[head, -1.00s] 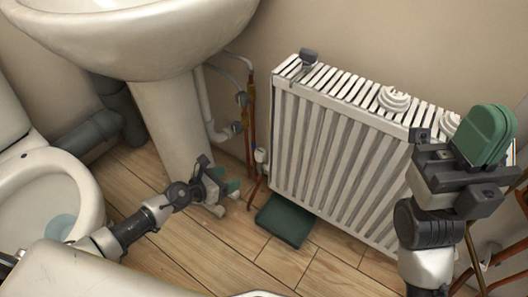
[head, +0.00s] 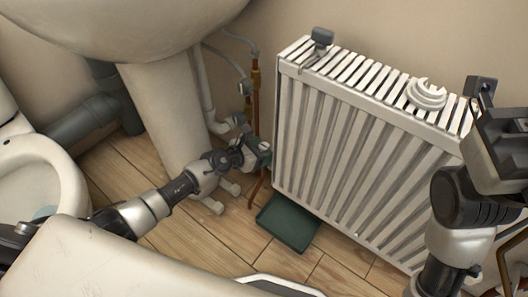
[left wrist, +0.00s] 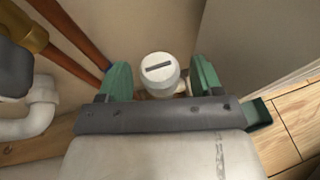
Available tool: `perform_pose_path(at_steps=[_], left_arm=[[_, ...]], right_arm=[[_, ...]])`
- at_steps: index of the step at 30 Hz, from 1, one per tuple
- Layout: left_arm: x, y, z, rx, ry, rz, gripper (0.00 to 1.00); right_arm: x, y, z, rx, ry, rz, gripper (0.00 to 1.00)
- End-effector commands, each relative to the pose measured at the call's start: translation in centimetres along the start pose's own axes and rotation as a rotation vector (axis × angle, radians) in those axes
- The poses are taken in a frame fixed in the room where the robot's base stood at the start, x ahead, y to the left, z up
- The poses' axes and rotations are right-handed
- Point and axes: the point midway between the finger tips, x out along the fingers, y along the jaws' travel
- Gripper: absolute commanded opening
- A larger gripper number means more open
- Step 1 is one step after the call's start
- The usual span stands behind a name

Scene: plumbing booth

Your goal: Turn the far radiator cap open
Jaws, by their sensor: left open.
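A round white cap (left wrist: 159,70) with a dark straight slot across its top shows in the left wrist view, at the near end of a valve by the radiator's left side. My left gripper (left wrist: 160,82) is open, with one green finger on each side of the cap and a gap visible on both sides. In the head view my left gripper (head: 263,150) is beside the radiator's lower left edge and hides the cap. The white radiator (head: 360,150) stands against the wall. My right gripper (head: 500,135) is at the right edge; its fingertips are out of frame.
Copper pipes (head: 255,95) and white pipes (head: 205,100) run close behind my left gripper. A dark green tray (head: 288,222) lies on the floor below. White rings (head: 427,94) and a grey clip (head: 321,38) sit on the radiator top. The basin pedestal (head: 165,115) stands left.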

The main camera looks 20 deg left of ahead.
Motion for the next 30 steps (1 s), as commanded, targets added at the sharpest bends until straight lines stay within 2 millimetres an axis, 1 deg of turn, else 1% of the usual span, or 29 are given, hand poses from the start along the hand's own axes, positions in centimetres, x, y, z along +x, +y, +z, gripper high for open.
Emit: perform_pose_path(at_steps=[1, 4, 12, 13, 22, 23, 30], left_arm=[[0.58, 0.00, -0.13, 0.000, -0.001, 0.000, 0.66], [1.05, -0.02, -0.04, 0.000, -0.001, 0.000, 0.66], [1.13, 0.00, 0.04, 0.000, 0.000, 0.000, 0.66], [1.13, 0.00, 0.04, 0.000, 0.000, 0.000, 0.64], [1.11, 0.00, 0.04, 0.000, 0.000, 0.000, 0.18], [1.11, 0.01, 0.03, 0.000, 0.000, 0.000, 0.16], [0.99, -0.02, 0.31, -0.007, 0.000, 0.018, 0.16]], right_arm=[[-0.07, -0.06, -0.13, -0.001, 0.008, -0.003, 0.00], [0.19, -0.08, -0.23, -0.002, 0.016, -0.006, 0.00], [0.35, -0.08, -0.23, -0.002, 0.017, -0.007, 0.00], [0.34, -0.08, -0.23, -0.002, 0.017, -0.007, 0.00], [0.34, -0.09, -0.24, -0.002, 0.018, -0.007, 0.00], [0.34, -0.09, -0.24, -0.002, 0.018, -0.007, 0.00], [0.89, 0.04, -0.13, -0.001, 0.015, -0.003, 0.00]])
